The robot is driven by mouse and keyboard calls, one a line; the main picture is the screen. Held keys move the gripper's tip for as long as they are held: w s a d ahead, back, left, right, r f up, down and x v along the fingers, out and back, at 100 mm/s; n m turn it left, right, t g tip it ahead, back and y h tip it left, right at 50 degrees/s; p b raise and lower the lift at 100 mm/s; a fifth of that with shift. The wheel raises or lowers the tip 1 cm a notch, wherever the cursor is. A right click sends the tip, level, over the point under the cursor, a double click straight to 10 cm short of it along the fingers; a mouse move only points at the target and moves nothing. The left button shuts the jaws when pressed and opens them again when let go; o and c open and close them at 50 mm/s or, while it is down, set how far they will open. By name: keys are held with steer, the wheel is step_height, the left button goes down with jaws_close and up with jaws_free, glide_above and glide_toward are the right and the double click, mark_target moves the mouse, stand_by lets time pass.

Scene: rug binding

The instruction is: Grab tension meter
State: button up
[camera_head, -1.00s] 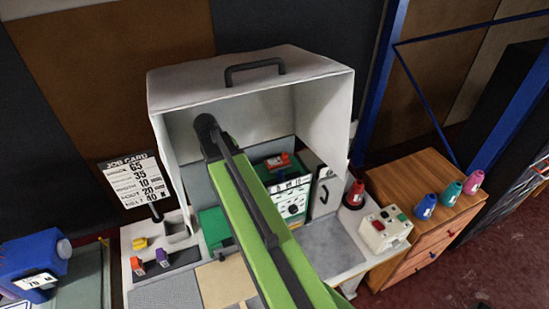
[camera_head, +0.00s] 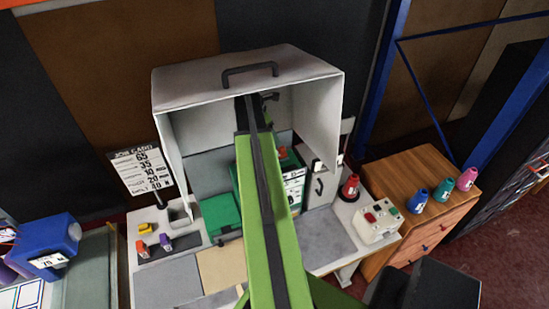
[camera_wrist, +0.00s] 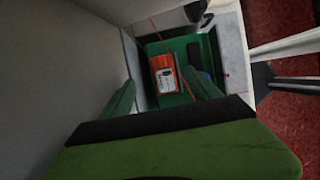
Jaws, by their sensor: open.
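An orange device with a pale display, which looks like the tension meter (camera_wrist: 165,80), lies on a green machine top (camera_wrist: 176,98) in the wrist view. In the head view only a bit of its red-orange body (camera_head: 283,153) shows beside my arm. My gripper (camera_wrist: 160,77) is open, with its two green fingers apart on either side of the device in the picture. The fingers look nearer the camera than the device, and nothing is between them. In the head view my gripper end (camera_head: 270,97) is inside the white hood, largely hidden by the arm.
The white hood (camera_head: 225,90) encloses the green machine on three sides and above, with walls close to my arm. A red spool (camera_head: 349,187) and a control box (camera_head: 378,222) stand right of it. A wooden cabinet (camera_head: 400,180) bears several colored spools. A job card (camera_head: 140,171) stands left.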

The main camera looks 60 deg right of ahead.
mark_target(281, 147)
steer(key=b+x, duration=0.4)
steer(key=x, duration=0.1)
steer(key=shift+s+d+f, duration=0.15)
steer(key=shift+s+f, duration=0.05)
steer(key=shift+f, duration=0.1)
steer(key=shift+d, duration=0.1)
steer(key=b+x, duration=0.4)
steer(key=shift+a+f+b, duration=0.3)
steer(key=shift+f, duration=0.2)
steer(key=shift+d+f, duration=0.15)
steer(key=shift+f, duration=0.1)
steer(key=shift+s+r, duration=0.1)
steer(key=shift+r, duration=0.1)
steer(key=shift+c, duration=0.4)
jaws_close()
